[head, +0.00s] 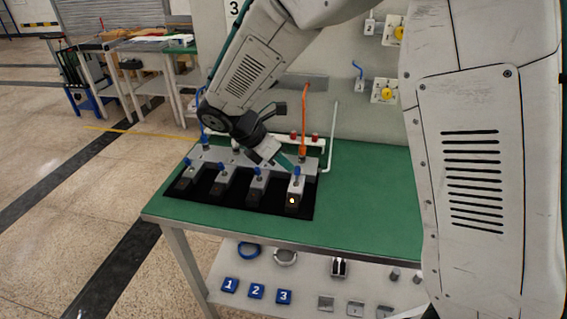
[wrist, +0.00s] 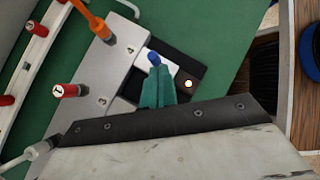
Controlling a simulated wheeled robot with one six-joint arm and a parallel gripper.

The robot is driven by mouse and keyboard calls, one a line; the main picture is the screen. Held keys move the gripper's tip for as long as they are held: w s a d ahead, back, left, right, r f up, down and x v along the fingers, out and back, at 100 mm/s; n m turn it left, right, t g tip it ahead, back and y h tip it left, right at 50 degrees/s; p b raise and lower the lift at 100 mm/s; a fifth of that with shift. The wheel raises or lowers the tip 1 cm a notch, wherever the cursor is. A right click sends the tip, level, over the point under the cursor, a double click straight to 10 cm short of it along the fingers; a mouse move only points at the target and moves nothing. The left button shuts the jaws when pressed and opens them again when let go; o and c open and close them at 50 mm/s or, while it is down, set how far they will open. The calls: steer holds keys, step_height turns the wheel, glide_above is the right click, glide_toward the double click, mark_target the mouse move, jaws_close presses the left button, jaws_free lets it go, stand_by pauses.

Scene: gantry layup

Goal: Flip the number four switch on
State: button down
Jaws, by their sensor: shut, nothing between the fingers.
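A grey panel with a row of several blue-tipped toggle switches in black slots lies on the green table. The rightmost switch (head: 297,172) has a lit lamp (head: 292,200) on its dark block; the lamp also glows in the wrist view (wrist: 188,84). No lit lamp shows on the other switches (head: 257,171). My gripper (head: 286,163), with teal fingers, is shut and empty, right beside the rightmost switch. In the wrist view the fingertips (wrist: 157,72) sit just below its blue tip (wrist: 153,57); whether they touch cannot be told.
An orange lever (head: 304,120) and red knobs (head: 315,138) on a white pipe stand behind the panel. A blue lever (head: 202,121) is at its back left. The green tabletop (head: 370,190) is clear to the right. The lower shelf holds blue number tags (head: 257,291).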

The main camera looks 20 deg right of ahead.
steer(key=a, duration=0.1)
steer(key=a+r, duration=0.1)
steer(key=a, duration=0.2)
steer(key=shift+s+a+r, duration=0.25)
steer(key=shift+a+r, duration=0.05)
steer(key=w+v, duration=0.1)
steer(key=v, duration=0.8)
steer(key=shift+d+r, duration=0.3)
steer(key=shift+d, duration=0.05)
